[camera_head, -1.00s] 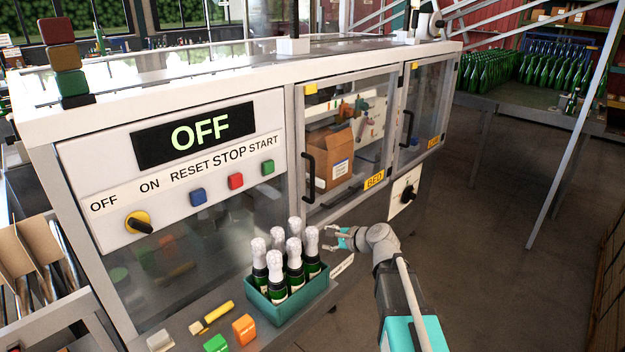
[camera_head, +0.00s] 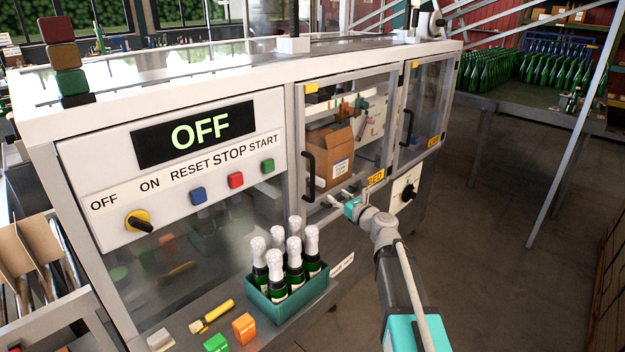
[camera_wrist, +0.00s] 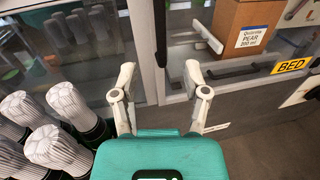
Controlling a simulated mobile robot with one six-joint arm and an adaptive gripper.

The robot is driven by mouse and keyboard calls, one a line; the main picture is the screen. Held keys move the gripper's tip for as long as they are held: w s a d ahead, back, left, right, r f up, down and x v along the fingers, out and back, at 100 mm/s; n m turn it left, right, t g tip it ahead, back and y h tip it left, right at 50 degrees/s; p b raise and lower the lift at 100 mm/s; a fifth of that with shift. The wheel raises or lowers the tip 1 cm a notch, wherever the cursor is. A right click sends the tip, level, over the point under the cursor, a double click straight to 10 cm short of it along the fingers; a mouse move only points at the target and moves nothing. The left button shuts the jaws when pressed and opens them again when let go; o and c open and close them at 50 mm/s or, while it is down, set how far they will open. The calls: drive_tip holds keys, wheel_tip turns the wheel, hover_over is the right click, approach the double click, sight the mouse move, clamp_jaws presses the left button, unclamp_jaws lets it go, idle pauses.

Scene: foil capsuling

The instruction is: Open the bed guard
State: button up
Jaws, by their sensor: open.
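The bed guard (camera_head: 348,188) is a clear panel in a grey frame with a yellow BED label (camera_head: 376,178) at its lower right. It looks closed. Its black vertical handle (camera_head: 308,176) is on the left side of the frame. My gripper (camera_head: 336,199) is open and empty, in front of the guard's lower edge, to the right of and below the handle. In the wrist view my gripper (camera_wrist: 157,75) has its fingers spread, with the black handle (camera_wrist: 160,30) beyond and between them. I cannot tell the distance left to the handle.
A teal crate (camera_head: 290,297) of foil-topped bottles stands on the shelf below and left of my gripper. A second guard (camera_head: 425,105) with its own handle is at the right. A black rotary switch (camera_head: 408,194) sits below. The panel display (camera_head: 195,134) reads OFF.

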sight(314, 179)
drive_tip(key=shift+w+a, duration=0.1)
drive_tip(key=x, duration=1.3)
drive_tip(key=shift+w+a, duration=0.15)
drive_tip(key=shift+w, duration=0.1)
clamp_jaws()
